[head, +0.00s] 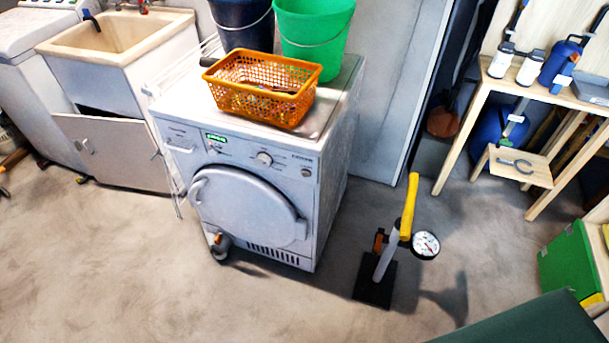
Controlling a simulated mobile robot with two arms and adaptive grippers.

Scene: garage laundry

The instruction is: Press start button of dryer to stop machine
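The white dryer (250,183) stands in the middle of the head view, with its round door shut. Its control panel runs along the top of the front. The panel has a lit green display (216,138), a round knob (264,159) and a small round button (306,172) near the right end. Labels on the panel are too small to read, so I cannot tell for sure which control is the start button. Neither of my grippers is in view.
An orange basket (262,103), a green bucket (313,50) and a dark blue bucket (241,22) stand on the dryer. A yellow-handled pump (404,215) stands on the floor to its right. A sink cabinet (120,140) is left. The floor in front is mostly clear.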

